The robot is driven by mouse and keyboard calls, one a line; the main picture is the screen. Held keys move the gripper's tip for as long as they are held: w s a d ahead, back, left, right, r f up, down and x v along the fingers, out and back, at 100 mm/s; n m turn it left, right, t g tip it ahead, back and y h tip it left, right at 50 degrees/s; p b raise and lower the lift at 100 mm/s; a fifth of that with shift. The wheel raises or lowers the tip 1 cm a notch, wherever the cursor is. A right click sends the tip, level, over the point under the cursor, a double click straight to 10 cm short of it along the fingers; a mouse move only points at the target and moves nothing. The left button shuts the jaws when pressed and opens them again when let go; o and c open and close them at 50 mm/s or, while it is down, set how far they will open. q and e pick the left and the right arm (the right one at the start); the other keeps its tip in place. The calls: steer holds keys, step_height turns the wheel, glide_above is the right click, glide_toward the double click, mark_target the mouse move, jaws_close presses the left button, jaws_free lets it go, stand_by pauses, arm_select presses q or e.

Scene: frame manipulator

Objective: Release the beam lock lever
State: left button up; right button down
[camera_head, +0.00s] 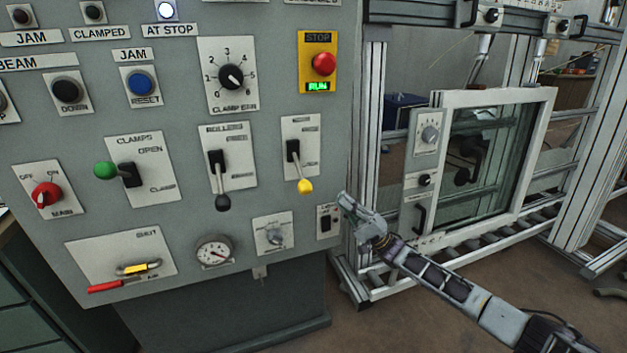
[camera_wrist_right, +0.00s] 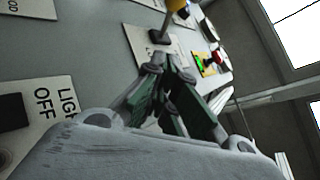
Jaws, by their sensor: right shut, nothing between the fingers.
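A lever with a yellow knob (camera_head: 305,186) hangs from a black slot on a white plate (camera_head: 300,130). Its lettering is too small to read, so I cannot confirm that it is the beam lock lever. The lever points down in the head view. Its yellow knob also shows at the top edge of the right wrist view (camera_wrist_right: 178,5). My right gripper (camera_head: 346,203) is shut and empty, near the panel's right edge, to the right of and slightly below the knob and apart from it. Its fingers also show in the right wrist view (camera_wrist_right: 172,88). My left gripper is not in view.
A black-knob rollers lever (camera_head: 222,202) and a green-knob clamps lever (camera_head: 106,170) are further left. A red stop button (camera_head: 324,64) is above, with RUN lit green. A small light switch (camera_head: 327,222) is beside my gripper. A white window frame (camera_head: 543,130) stands at right.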

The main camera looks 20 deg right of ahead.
steer(key=b+x, duration=0.1)
steer(key=x, duration=0.5)
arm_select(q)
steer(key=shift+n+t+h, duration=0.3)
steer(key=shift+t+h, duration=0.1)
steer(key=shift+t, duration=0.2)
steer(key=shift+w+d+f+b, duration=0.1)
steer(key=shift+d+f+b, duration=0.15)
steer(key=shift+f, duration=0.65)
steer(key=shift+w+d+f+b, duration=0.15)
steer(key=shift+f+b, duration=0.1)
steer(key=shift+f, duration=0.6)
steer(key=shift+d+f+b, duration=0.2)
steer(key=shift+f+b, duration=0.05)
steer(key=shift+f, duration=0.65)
arm_select(e)
glide_toward(298, 164)
steer(key=shift+w+a+r, duration=1.15)
steer(key=shift+w+r, duration=0.2)
steer(key=shift+w, duration=0.1)
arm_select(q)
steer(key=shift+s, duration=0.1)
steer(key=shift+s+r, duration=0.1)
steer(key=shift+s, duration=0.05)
